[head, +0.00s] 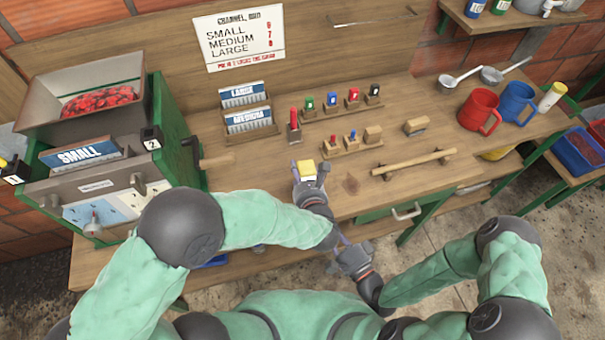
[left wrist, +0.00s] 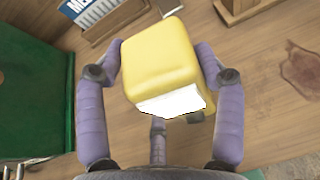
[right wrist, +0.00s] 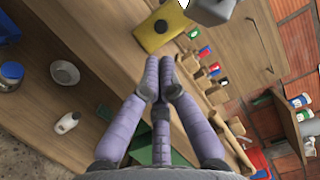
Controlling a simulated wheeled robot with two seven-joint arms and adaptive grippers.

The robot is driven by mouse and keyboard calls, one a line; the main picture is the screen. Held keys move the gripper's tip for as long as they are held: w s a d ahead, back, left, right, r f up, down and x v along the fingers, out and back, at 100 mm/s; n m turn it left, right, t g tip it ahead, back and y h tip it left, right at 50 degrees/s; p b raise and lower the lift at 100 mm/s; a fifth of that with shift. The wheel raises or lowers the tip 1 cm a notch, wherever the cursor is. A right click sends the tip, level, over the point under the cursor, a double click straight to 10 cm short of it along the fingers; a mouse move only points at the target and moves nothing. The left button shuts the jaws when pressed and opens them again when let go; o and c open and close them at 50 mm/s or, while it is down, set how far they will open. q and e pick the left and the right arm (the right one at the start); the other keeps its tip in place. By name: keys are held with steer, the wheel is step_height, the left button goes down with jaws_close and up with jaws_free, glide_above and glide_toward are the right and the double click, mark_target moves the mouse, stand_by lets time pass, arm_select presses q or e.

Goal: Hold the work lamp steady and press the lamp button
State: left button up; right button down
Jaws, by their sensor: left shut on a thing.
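The yellow work lamp (head: 306,169) is held above the front edge of the wooden bench. My left gripper (head: 310,178) is shut on it. In the left wrist view the fingers grip the yellow lamp body (left wrist: 162,62) from both sides, and its white face (left wrist: 172,105) shows toward the camera. In the right wrist view the lamp (right wrist: 165,35) shows a yellow face with a small dark spot (right wrist: 160,26), perhaps the button. My right gripper (right wrist: 162,72) is empty, fingertips together, apart from the lamp. In the head view it (head: 345,250) is low, in front of the bench.
The green pulper (head: 172,130) with a hopper of red cherries (head: 100,102) stands at the left. Behind the lamp are card racks (head: 250,130) and small coloured pieces in wooden holders (head: 350,105).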

stand_by(0.3)
steer(key=shift+w+a+r+n+g+y, duration=0.1)
steer(key=shift+w+a+n+g+y, duration=0.85)
steer(key=shift+n, duration=1.9)
steer(key=shift+w+a+n+g+y, duration=0.55)
steer(key=shift+w+n+g, duration=0.85)
steer(key=shift+n, duration=1.4)
steer(key=shift+w+a+r+n+g+y, duration=0.1)
steer(key=shift+w+a+n+g+y, duration=0.7)
steer(key=shift+n, duration=2.05)
steer(key=shift+w+a+g+h, duration=0.15)
steer(key=shift+w+g+h, duration=0.2)
steer(key=shift+w, duration=0.15)
